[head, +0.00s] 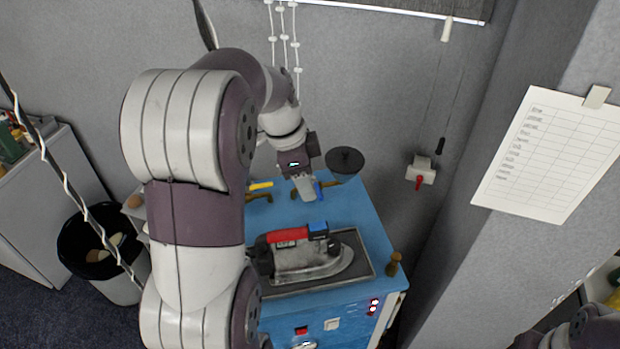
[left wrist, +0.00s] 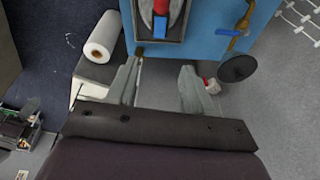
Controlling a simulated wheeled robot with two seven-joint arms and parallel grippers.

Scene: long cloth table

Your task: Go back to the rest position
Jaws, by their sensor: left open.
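My left gripper (head: 305,189) is above the back part of a blue cabinet (head: 372,222), close to a brass valve with a blue handle. The left arm reaches in from the left and hides part of the cabinet. In the left wrist view the left gripper (left wrist: 159,78) has its two fingers apart with nothing between them. The same blue cabinet (left wrist: 206,40) shows beyond the fingers. My right gripper is not in view.
An iron (head: 307,258) with a red handle rests on a dark pad on the cabinet. A black disc (head: 345,160) stands behind. A waste bin (head: 118,288) is at left. A paper sheet (head: 548,155) hangs at right. A white roll (left wrist: 101,37) lies left of the fingers.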

